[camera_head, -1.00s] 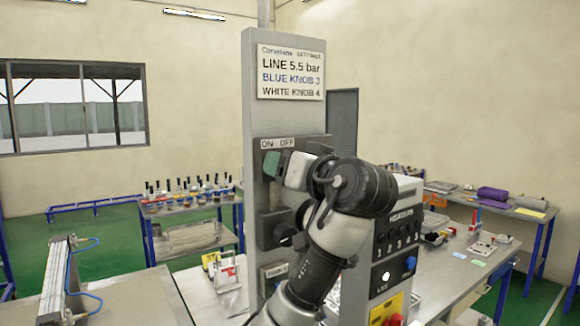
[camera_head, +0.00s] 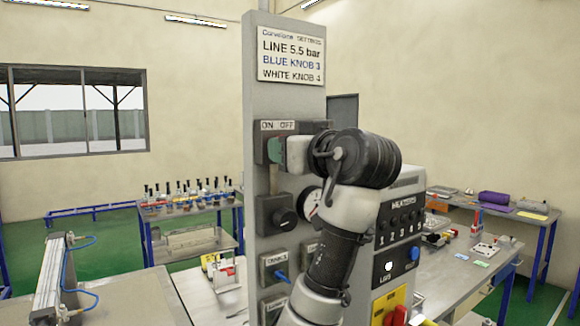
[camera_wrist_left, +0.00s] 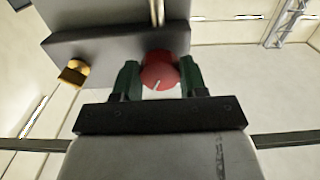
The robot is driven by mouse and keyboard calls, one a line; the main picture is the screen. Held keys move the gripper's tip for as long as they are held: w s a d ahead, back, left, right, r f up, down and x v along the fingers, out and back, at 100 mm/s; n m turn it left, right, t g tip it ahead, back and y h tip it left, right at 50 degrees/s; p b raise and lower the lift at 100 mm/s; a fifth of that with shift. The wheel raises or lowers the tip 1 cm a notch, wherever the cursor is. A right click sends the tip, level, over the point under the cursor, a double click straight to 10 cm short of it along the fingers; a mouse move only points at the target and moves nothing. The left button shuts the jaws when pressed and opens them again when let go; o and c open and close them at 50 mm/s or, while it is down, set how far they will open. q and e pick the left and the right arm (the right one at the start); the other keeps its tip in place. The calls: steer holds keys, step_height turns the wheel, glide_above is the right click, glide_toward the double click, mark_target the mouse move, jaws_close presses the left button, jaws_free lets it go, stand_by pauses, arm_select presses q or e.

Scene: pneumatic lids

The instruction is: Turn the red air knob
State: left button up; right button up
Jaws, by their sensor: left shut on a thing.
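The red air knob (camera_wrist_left: 158,70) shows in the left wrist view, round with a white pointer line, on a grey panel. My left gripper (camera_wrist_left: 160,80) has its two green fingers on either side of it and is shut on it. In the head view my left gripper (camera_head: 277,151) is at the ON/OFF plate (camera_head: 279,126) of the grey column (camera_head: 258,100). My gripper and arm hide the red knob there. My right gripper is in neither current view.
Below are a black knob (camera_head: 284,218), a partly covered gauge (camera_head: 309,206) and a blue lever (camera_head: 282,277). The heaters box (camera_head: 402,228) stands close on the right. A brass part (camera_wrist_left: 73,73) juts from the panel in the wrist view.

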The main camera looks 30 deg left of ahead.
arm_select(q)
steer(key=shift+n+b, duration=2.75)
steer(key=shift+n, duration=4.25)
steer(key=o, duration=0.9)
